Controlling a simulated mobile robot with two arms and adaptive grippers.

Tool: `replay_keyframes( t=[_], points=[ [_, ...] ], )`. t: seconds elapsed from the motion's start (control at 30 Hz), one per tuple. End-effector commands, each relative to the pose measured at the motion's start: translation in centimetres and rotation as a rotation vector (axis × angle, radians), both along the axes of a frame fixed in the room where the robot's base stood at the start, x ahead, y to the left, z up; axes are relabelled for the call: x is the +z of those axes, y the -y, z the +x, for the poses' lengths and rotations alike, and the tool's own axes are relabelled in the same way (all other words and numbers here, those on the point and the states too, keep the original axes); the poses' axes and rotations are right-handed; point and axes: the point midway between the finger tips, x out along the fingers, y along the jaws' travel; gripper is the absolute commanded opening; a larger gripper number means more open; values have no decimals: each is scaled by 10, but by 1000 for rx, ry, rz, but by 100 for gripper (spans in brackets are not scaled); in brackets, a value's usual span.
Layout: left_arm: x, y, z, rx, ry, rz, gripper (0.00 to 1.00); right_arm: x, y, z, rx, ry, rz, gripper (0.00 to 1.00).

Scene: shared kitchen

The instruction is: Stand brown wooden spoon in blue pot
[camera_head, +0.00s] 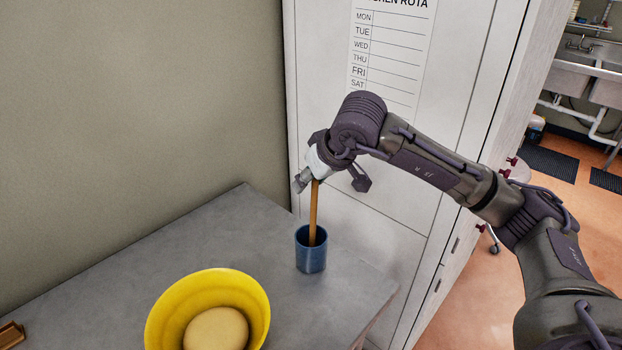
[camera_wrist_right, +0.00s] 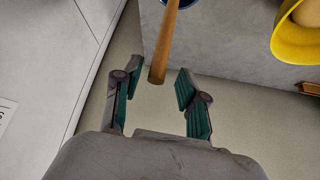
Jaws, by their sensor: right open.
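The brown wooden spoon (camera_head: 314,212) stands nearly upright in the blue pot (camera_head: 311,256), its lower end inside the pot and hidden. The blue pot stands on the grey counter. My right gripper (camera_head: 309,186) is at the spoon's upper end in the head view. In the right wrist view the right gripper (camera_wrist_right: 152,92) is open, and the end of the spoon's handle (camera_wrist_right: 166,50) lies between its spread fingers, apart from both. Part of the blue pot's rim (camera_wrist_right: 173,6) shows at the top there. My left gripper is in neither view.
A yellow bowl (camera_head: 160,318) with a round pale thing (camera_head: 216,330) in it stands at the counter's front. A brown wooden object (camera_head: 10,335) lies at the far left. A tall white cabinet (camera_head: 330,150) stands behind the pot. The grey counter (camera_head: 215,240) left of the pot is clear.

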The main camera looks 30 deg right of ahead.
Motion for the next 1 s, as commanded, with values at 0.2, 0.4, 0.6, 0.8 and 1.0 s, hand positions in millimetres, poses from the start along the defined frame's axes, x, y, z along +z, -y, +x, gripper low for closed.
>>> replay_keyframes(
  t=[0.2, 0.4, 0.6, 0.8, 1.0],
  points=[
    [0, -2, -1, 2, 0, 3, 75, 5, 1, -3, 0, 1, 0, 42],
    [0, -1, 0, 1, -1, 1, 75, 34, 4, -22, 0, 5, -1, 42],
    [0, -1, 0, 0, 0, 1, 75, 69, 7, -46, 0, 4, -1, 42],
    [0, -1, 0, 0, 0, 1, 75, 92, 10, -62, -1, 1, 1, 42],
    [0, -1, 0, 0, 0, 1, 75, 99, 10, -68, 0, 0, 0, 42]
  ],
)
